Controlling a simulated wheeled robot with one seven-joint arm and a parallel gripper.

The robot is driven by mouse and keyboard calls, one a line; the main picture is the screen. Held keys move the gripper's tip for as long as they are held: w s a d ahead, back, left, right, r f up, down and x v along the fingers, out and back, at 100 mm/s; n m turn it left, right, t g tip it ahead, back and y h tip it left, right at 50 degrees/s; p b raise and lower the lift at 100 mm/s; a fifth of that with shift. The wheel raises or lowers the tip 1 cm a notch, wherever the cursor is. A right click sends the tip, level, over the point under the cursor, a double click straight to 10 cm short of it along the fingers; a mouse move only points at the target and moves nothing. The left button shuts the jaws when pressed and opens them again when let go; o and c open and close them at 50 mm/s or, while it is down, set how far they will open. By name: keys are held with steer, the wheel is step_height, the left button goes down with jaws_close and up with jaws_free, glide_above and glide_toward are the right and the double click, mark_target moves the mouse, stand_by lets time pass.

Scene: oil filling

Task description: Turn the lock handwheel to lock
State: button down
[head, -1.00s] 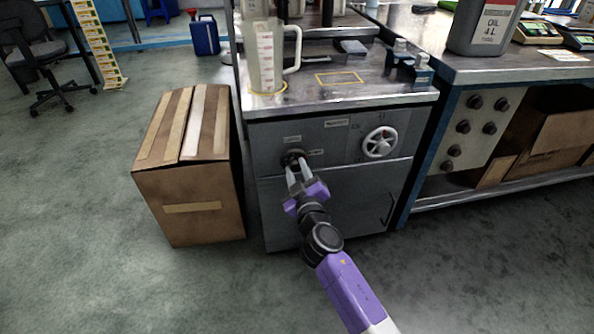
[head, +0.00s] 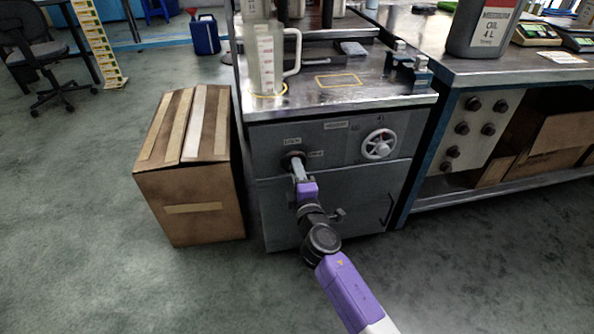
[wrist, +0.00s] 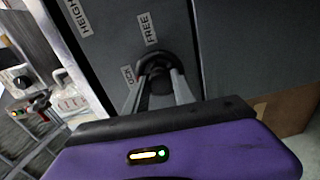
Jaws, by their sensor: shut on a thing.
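The lock handwheel (head: 292,159) is a small dark round knob on the upper left of the grey cabinet front (head: 335,195). It also shows in the wrist view (wrist: 154,64), beside the FREE label (wrist: 150,28) and a smaller label that seems to read LOCK (wrist: 128,75). My gripper (head: 297,169) is shut on the knob, with a finger on each side of it in the wrist view (wrist: 160,85). The fingers hide part of the knob. I cannot tell its exact angle.
A white spoked handwheel (head: 379,144) is to the right on the same front. A cardboard box (head: 190,180) stands left of the cabinet. A clear jug (head: 266,62) stands on the cabinet top. A bench (head: 500,165) is at right.

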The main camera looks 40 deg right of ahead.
steer(key=shift+a+n, duration=0.1)
steer(key=shift+n, duration=1.1)
steer(key=c, duration=1.1)
jaws_free()
steer(key=shift+o, duration=0.2)
steer(key=v, duration=0.7)
steer(key=shift+s+a, duration=0.2)
steer(key=shift+s, duration=0.15)
